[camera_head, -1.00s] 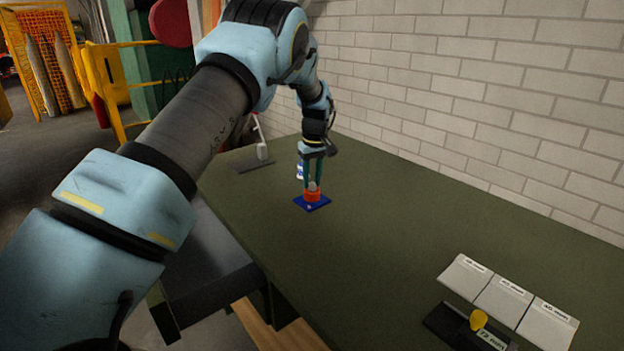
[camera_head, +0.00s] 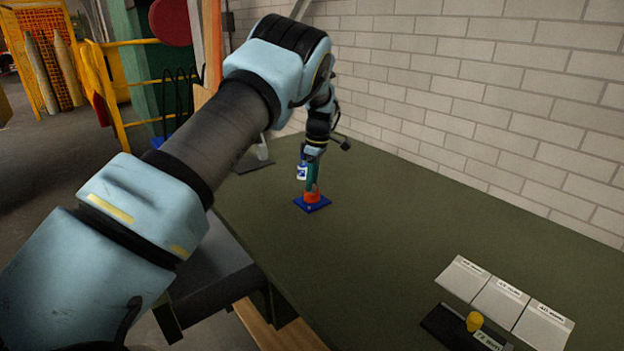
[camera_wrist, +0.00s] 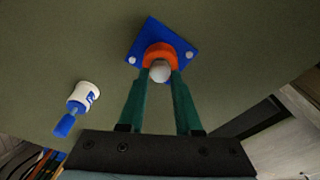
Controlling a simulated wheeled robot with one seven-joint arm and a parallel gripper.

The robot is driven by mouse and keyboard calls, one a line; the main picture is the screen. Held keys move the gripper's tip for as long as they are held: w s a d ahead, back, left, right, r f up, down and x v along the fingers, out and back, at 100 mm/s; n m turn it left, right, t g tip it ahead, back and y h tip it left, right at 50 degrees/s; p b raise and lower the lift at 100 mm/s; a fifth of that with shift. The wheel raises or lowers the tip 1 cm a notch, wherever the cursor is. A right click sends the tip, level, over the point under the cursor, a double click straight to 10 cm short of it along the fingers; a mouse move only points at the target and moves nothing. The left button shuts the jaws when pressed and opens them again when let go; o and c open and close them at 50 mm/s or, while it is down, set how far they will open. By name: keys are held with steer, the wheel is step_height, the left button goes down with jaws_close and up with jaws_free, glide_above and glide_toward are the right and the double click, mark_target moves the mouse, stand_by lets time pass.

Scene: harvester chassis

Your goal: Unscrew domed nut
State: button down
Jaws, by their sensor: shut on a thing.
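The domed nut (camera_wrist: 160,71) shows as a grey rounded top in the wrist view. It sits at an orange round part (camera_wrist: 158,51) on a blue square plate (camera_wrist: 137,48) that lies on the green table. My gripper (camera_wrist: 160,75) has its two green fingers shut on the nut, one on each side. In the head view my gripper (camera_head: 313,190) points down over the orange part (camera_head: 312,197) and the blue plate (camera_head: 312,206). The nut is hidden by the fingers there, and its thread cannot be seen.
White labelled panels (camera_head: 500,300) and a dark holder with a yellow knob (camera_head: 475,321) are at the front right. The table's middle (camera_head: 420,230) is clear.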

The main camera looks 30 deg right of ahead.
steer(key=shift+n, duration=1)
steer(key=shift+n, duration=0.5)
steer(key=shift+r, duration=0.1)
steer(key=shift+r, duration=0.1)
steer(key=shift+r+p, duration=0.7)
steer(key=shift+r, duration=0.3)
steer(key=shift+r, duration=0.1)
steer(key=shift+r+p, duration=0.3)
steer(key=shift+r, duration=1.55)
